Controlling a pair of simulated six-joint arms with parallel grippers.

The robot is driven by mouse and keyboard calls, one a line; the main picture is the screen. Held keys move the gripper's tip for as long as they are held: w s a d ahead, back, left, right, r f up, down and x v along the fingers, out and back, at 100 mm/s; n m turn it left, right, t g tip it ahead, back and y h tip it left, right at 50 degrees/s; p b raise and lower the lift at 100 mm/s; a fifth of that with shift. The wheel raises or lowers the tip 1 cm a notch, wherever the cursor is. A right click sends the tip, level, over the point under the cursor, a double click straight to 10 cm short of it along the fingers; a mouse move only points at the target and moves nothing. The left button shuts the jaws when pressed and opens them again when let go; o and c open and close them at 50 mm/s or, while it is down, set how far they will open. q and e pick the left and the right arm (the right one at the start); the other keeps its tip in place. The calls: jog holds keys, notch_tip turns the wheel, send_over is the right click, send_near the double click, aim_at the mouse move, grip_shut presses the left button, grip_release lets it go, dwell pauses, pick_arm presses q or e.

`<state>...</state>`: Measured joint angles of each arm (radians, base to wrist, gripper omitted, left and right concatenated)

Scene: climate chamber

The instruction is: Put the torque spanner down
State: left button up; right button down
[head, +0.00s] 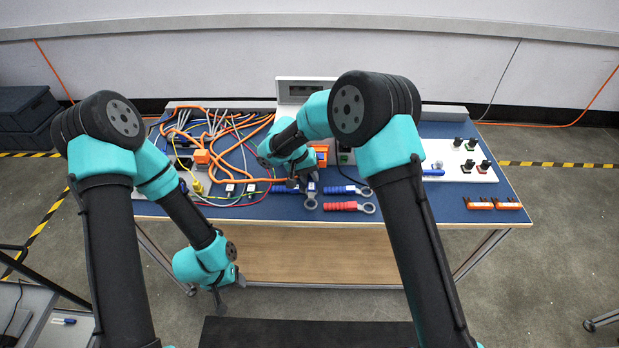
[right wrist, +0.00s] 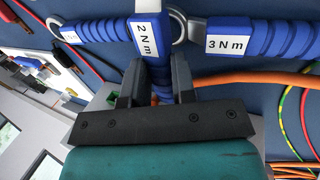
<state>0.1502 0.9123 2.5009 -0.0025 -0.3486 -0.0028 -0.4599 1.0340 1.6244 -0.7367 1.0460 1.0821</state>
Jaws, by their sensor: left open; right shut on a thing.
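My right gripper (head: 299,183) is shut on a blue torque spanner (head: 312,188) marked "2 N m", over the front of the blue bench top (head: 420,210). In the right wrist view the fingers (right wrist: 157,84) close on the spanner (right wrist: 149,38) below its label. Its ring end points toward the bench front; I cannot tell whether it touches the bench. A blue spanner marked "3 N m" (right wrist: 262,40) lies beside it, and another blue spanner (head: 342,190) lies to its right. My left gripper (head: 230,294) is open and empty, hanging low in front of the bench.
A red-handled spanner (head: 342,206) lies near the front edge. Tangled cables (head: 225,145) cover the bench's left side. A white panel with black knobs (head: 455,160) stands at the right, with orange pieces (head: 494,203) in front. The bench between the spanners and the orange pieces is clear.

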jog(key=shift+s+f, duration=0.1)
jog(key=shift+f, duration=0.55)
jog(key=c, duration=1.2)
grip_release()
jog(key=shift+r, duration=0.4)
jog(key=v, duration=1.2)
